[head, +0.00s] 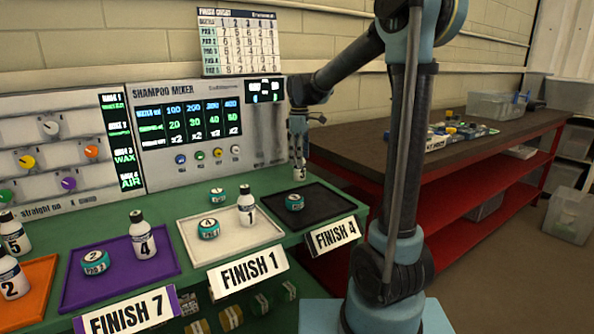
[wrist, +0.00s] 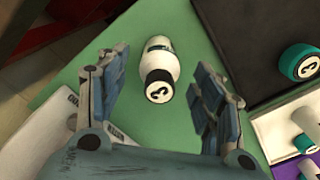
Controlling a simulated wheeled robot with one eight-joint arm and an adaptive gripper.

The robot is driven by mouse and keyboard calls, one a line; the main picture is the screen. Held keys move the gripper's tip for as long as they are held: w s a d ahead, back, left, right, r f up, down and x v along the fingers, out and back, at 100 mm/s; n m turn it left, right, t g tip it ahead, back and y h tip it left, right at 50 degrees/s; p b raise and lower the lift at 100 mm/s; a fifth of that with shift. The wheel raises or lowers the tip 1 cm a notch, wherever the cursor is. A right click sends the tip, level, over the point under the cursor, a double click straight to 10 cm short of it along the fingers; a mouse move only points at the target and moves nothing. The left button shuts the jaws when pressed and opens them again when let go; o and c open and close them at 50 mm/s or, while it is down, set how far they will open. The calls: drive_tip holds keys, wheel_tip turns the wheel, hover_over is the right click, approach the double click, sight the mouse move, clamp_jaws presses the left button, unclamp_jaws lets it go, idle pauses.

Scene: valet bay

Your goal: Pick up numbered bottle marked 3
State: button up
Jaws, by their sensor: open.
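The bottle marked 3 (wrist: 158,62) is white with a black cap that bears a "3" in the wrist view. It stands on the green bench top, behind the black tray in the head view. There only a small part of the bottle (head: 300,173) shows below my gripper (head: 299,152). In the wrist view my gripper (wrist: 160,68) is open, with one finger on each side of the bottle. Gaps show between the bottle and both fingers. Nothing is held.
The black tray (head: 325,218) holds a teal tub (head: 294,202). The white tray (head: 192,245) holds another tub and bottle 1 (head: 246,208). Bottle 4 (head: 142,238) stands on the purple tray (head: 75,298). The shampoo mixer panel (head: 160,110) rises behind.

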drive_tip(key=shift+f, duration=2.1)
drive_tip(key=c, duration=1.2)
